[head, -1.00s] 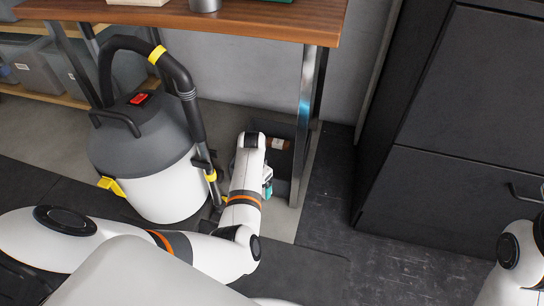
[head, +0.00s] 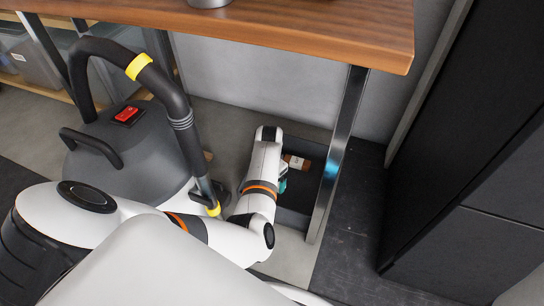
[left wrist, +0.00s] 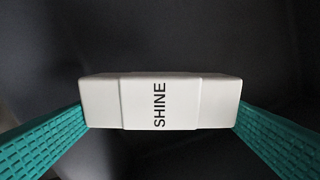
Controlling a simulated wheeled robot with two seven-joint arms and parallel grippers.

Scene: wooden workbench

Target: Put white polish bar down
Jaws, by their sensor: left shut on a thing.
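The white polish bar (left wrist: 160,102), marked SHINE, is gripped between the teal fingers of my left gripper (left wrist: 160,118) in the left wrist view. The bar lies crosswise, with a finger at each end, against a dark grey background. In the head view my left gripper (head: 282,186) shows only as a bit of teal beside my forearm, reaching down at a dark grey open bin (head: 312,181) under the bench. The bar itself is hidden there by my arm. I cannot tell whether it touches the bin floor. My right gripper is out of view.
A brown bar with a white label (head: 298,162) lies in the bin. A metal bench leg (head: 341,150) stands close at the bin's right, and the wooden benchtop (head: 270,25) overhangs. A grey vacuum cleaner (head: 125,150) stands left of my arm. A dark cabinet (head: 460,150) is at right.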

